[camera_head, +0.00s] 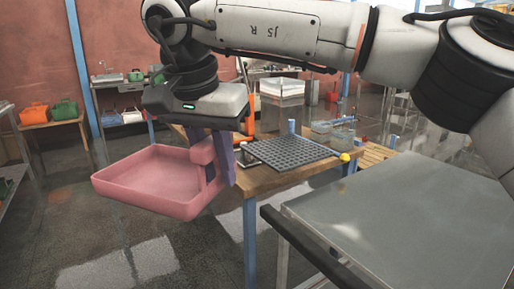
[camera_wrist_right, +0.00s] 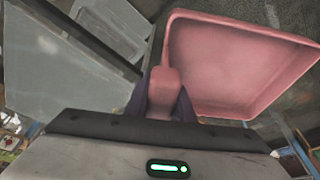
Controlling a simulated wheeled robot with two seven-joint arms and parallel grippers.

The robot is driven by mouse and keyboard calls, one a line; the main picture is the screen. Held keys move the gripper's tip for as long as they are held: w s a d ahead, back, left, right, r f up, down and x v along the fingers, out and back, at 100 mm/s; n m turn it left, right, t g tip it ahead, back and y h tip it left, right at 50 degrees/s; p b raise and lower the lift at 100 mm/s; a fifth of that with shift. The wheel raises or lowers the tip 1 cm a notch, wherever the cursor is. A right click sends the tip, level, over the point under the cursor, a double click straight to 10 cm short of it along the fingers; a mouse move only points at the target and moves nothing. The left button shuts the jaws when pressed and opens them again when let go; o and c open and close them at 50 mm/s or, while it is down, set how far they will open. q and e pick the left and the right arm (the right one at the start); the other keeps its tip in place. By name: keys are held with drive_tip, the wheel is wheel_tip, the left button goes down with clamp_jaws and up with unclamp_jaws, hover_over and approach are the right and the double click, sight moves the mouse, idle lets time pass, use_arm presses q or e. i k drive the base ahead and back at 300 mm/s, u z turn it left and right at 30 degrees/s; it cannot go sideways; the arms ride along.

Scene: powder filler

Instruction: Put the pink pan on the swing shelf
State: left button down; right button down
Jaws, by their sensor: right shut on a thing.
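The pink pan (camera_head: 150,180) is a shallow square tray with a short thick handle, held in the air over the floor at the left of the wooden table. My right gripper (camera_head: 218,158) is shut on the pan's handle, with its purple fingers pointing down. The pan looks roughly level with its open side up. In the right wrist view the pan (camera_wrist_right: 235,60) extends up and right from the gripper (camera_wrist_right: 165,95), and its handle sits between the fingers. My left gripper is not in view. I cannot make out a swing shelf for sure.
A wooden table (camera_head: 268,180) with a dark perforated grid (camera_head: 290,150) stands just right of the pan. A grey metal surface (camera_head: 400,215) with a dark rail fills the lower right. Orange and green bags (camera_head: 34,113) sit on a bench at the far left. Floor below the pan is clear.

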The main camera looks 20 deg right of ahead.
sight(287, 149)
drive_tip(key=u, duration=0.3)
drive_tip(key=i, duration=0.9)
drive_tip(key=z, duration=0.85)
drive_tip(key=i, duration=0.6)
drive_tip(key=z, duration=0.65)
